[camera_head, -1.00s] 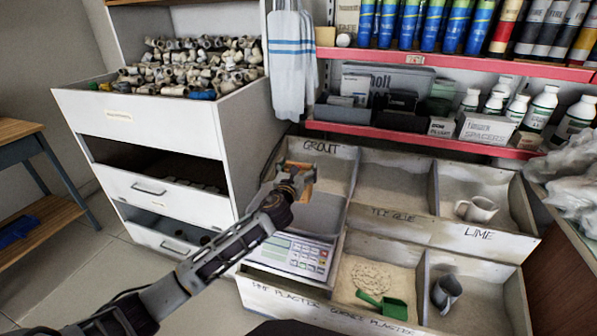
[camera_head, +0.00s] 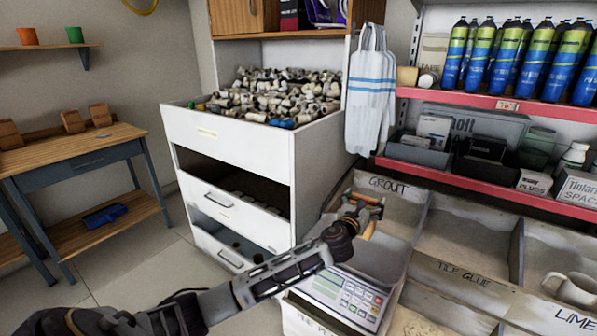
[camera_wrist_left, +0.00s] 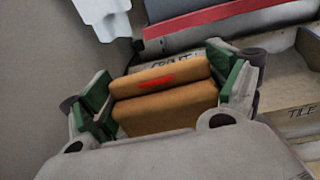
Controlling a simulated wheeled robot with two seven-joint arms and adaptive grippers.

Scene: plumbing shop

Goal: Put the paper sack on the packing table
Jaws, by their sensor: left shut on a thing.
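My left gripper (camera_head: 362,208) is over the bin marked GROUT, beside the scale, and is shut on a brown paper sack. In the left wrist view the paper sack (camera_wrist_left: 168,112) sits between the green-padded fingers, with a folded top and a red mark. In the head view only a small part of the sack (camera_head: 371,230) shows behind the fingers. A wooden table (camera_head: 62,153), apparently the packing table, stands at the far left against the wall. My right gripper is not in view.
Several brown sack-like things (camera_head: 72,122) stand along the back of the table; its front part is bare. A white drawer cabinet (camera_head: 235,140) full of fittings stands between table and bins. A scale (camera_head: 340,292) is below the gripper. Open floor (camera_head: 140,258) lies before the table.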

